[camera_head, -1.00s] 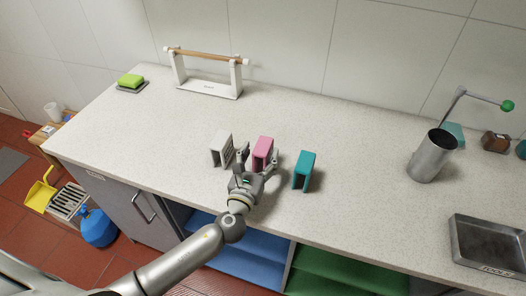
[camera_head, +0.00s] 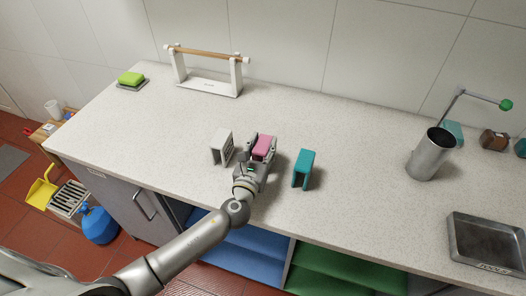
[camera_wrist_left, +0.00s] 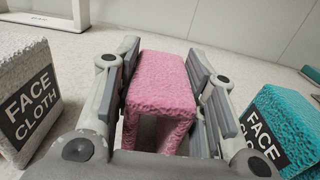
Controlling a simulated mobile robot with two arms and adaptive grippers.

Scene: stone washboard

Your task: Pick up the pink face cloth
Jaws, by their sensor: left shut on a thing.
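The pink face cloth (camera_head: 263,145) stands on the counter, folded over in an upside-down U shape. It also shows in the left wrist view (camera_wrist_left: 162,85), in the middle between the fingers. My left gripper (camera_head: 262,150) is around it, with one finger on each side, and is shut on it. The cloth's lower part is partly hidden by the gripper, and I cannot tell whether it is lifted off the counter. My right gripper is not in view.
A white face cloth (camera_head: 221,145) stands close on the left and a teal one (camera_head: 304,167) on the right. A wooden-bar rack (camera_head: 209,88) is behind. A metal cup (camera_head: 431,156) and grey tray (camera_head: 487,245) are on the right. The counter (camera_head: 350,130) is clear between.

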